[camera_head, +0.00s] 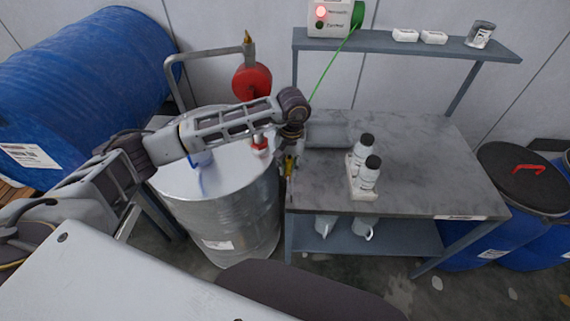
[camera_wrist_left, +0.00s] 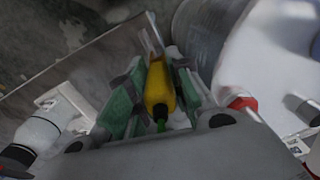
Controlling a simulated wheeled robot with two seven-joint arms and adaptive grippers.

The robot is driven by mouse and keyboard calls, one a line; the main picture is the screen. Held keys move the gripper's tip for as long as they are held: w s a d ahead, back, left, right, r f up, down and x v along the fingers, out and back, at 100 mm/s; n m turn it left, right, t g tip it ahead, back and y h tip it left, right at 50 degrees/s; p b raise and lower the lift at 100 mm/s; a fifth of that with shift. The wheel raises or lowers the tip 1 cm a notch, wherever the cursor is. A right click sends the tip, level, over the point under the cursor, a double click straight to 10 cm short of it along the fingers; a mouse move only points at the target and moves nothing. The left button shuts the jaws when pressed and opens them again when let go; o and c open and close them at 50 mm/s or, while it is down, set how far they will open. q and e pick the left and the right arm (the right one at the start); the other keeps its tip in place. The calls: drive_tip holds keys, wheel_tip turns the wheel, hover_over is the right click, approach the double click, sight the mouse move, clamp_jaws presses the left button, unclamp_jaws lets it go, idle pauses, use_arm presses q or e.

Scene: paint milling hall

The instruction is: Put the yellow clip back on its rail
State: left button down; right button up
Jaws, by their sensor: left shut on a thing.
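The yellow clip (camera_wrist_left: 157,88) is between the green-padded fingers of my left gripper (camera_wrist_left: 152,85) in the left wrist view, with a bit of green cable at its lower end. In the head view my left gripper (camera_head: 290,178) points down at the left edge of the grey table (camera_head: 420,150), beside the metal drum. The clip (camera_head: 289,164) shows there as a small yellow patch, partly hidden by the gripper. I cannot clearly make out the rail or whether the clip touches it. My right gripper is not in view.
A steel drum (camera_head: 240,215) with a red-and-metal fitting stands left of the table. Two white bottles (camera_head: 368,175) stand on the tabletop. A green cable (camera_head: 332,68) runs down from a box (camera_head: 330,20) on the upper shelf. Blue drums (camera_head: 75,90) flank the area.

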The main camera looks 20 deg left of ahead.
use_arm(q)
drive_tip(key=n, duration=0.4)
drive_tip(key=shift+d+r+n, duration=0.3)
drive_tip(key=shift+d+r, duration=0.05)
drive_tip(key=n, duration=0.5)
drive_tip(key=shift+w+d+r, duration=0.1)
drive_tip(key=shift+d+r, duration=0.1)
drive_tip(key=shift+r, duration=0.05)
drive_tip(key=shift+d+r+n, duration=0.1)
drive_tip(key=shift+r+n, duration=0.05)
drive_tip(key=shift+n, duration=13.35)
drive_tip(key=shift+f+h+b, duration=0.3)
drive_tip(key=shift+f+b, duration=0.2)
drive_tip(key=shift+f, duration=0.65)
